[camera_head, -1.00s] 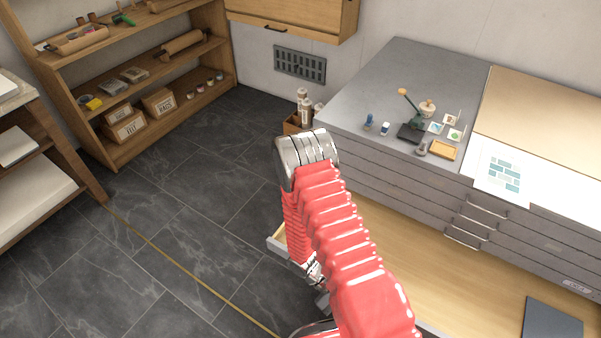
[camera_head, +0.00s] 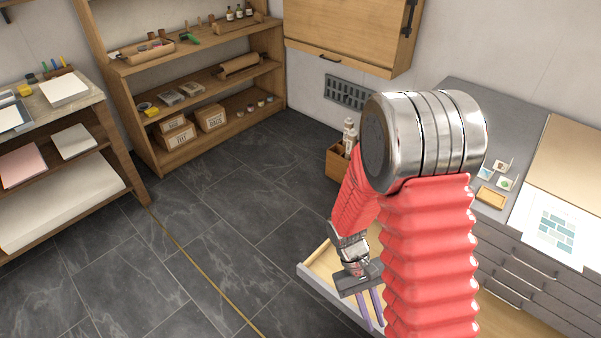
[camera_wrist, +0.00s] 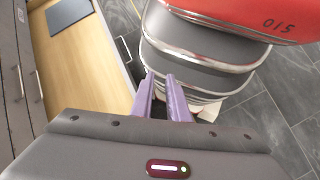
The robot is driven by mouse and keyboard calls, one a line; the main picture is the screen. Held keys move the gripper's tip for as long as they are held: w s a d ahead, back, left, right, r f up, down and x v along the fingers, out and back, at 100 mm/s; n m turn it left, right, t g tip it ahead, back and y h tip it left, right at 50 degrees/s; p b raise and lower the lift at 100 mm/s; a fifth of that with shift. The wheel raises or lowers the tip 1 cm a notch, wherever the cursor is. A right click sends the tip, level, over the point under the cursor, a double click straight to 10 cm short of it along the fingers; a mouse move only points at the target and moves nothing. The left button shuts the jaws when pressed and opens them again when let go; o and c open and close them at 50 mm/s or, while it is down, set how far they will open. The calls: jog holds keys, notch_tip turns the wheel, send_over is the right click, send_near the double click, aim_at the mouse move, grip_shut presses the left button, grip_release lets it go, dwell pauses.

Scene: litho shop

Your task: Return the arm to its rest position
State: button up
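My arm rises close in front of the head camera, its elbow bent and its forearm hanging down behind. My gripper (camera_head: 371,312) points down over the open drawer (camera_head: 318,280) in the head view, with its two purple fingers a little apart. In the wrist view my gripper (camera_wrist: 160,77) shows a narrow gap between the fingers and nothing held. The fingers point toward my own red and grey base. The arm hides part of the grey cabinet (camera_head: 490,105) and the drawer.
A dark flat plate (camera_wrist: 68,14) lies in the drawer in the wrist view. A wooden box with bottles (camera_head: 340,167) stands on the floor beside the cabinet. A wooden shelf (camera_head: 150,150) and a side table (camera_head: 125,160) stand at the left. The dark tiled floor between is clear.

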notch_tip(320, 180, up, 33)
jog(key=a+m+t+y, duration=0.2)
jog(key=t+y, duration=0.2)
jog(key=t, duration=0.8)
jog(key=shift+s+a+f, duration=0.15)
jog(key=shift+s+a, duration=0.1)
jog(key=shift+s, duration=0.15)
jog(key=shift+s, duration=0.1)
